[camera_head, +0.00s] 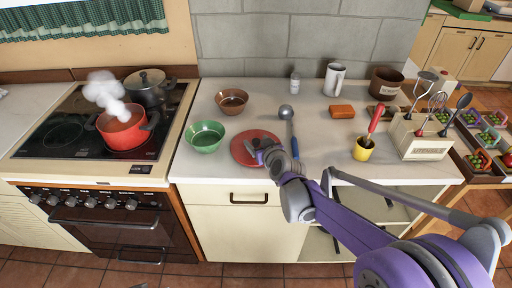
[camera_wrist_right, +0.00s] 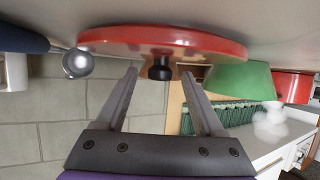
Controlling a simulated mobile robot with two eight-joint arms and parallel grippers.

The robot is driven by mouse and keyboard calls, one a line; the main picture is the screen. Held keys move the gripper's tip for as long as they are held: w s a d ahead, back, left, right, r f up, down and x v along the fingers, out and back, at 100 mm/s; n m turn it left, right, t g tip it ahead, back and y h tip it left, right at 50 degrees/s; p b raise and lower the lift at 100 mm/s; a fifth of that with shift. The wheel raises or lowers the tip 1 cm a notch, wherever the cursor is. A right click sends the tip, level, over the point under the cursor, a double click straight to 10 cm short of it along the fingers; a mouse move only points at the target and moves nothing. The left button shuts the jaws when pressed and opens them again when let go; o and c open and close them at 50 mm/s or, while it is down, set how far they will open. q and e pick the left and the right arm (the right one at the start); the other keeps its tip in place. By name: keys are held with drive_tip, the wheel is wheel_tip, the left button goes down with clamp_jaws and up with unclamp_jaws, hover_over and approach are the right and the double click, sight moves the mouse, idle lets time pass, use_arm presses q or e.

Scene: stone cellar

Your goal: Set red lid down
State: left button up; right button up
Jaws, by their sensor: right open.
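My right gripper (camera_head: 258,152) is at the lid. In its wrist view the right gripper (camera_wrist_right: 159,76) is open, with one finger on each side of the knob and gaps between. The arm and gripper hide part of the lid in the head view.
A steaming open red pot (camera_head: 123,130) and a lidded dark pot (camera_head: 149,90) stand on the stove at left. A green bowl (camera_head: 205,137), brown bowl (camera_head: 231,101) and blue-handled ladle (camera_head: 290,128) are near the lid.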

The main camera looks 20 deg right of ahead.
drive_tip(key=shift+x, duration=0.8)
drive_tip(key=shift+c, duration=0.2)
clamp_jaws()
